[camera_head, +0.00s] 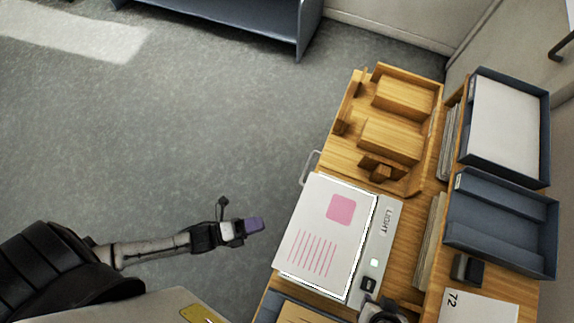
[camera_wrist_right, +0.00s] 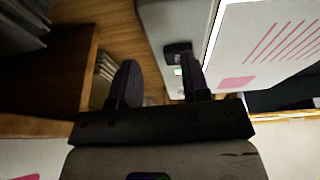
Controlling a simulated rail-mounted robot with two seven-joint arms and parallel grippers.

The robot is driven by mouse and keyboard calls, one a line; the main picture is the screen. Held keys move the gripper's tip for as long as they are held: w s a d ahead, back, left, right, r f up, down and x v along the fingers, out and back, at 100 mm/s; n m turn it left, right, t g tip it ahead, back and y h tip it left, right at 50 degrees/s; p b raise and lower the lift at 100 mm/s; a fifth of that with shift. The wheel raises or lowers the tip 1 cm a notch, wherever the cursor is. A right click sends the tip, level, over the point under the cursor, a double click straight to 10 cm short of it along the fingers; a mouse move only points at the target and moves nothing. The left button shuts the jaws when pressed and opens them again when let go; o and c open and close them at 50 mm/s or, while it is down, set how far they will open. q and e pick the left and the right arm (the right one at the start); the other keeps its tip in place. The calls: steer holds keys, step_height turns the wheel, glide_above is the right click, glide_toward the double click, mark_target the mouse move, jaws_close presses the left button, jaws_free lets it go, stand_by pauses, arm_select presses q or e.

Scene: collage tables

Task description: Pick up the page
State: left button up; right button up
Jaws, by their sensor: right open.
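The page (camera_head: 322,243) is a white sheet with a pink square and pink lines. In the right wrist view the page (camera_wrist_right: 262,48) is at upper right. My right gripper (camera_wrist_right: 160,82) is open and empty, with the light box beyond its fingers and the page to their right. In the head view only part of it (camera_head: 384,313) shows at the bottom edge. My left gripper (camera_head: 254,225) is over the floor, left of the page and apart from it; its finger gap is hidden.
Wooden holders (camera_head: 395,115) stand behind the light box. A dark tray (camera_head: 508,125) with white paper and an empty dark tray (camera_head: 500,222) are at right. A sheet marked 72 (camera_head: 470,308) lies at lower right. A metal handle (camera_head: 310,167) sticks out left. Open floor lies left.

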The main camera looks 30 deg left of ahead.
arm_select(q)
steer(key=x, duration=0.9)
steer(key=shift+w, duration=0.35)
steer(key=shift+d+r, duration=0.1)
steer(key=shift+d, duration=0.05)
steer(key=shift+c, duration=0.3)
jaws_close()
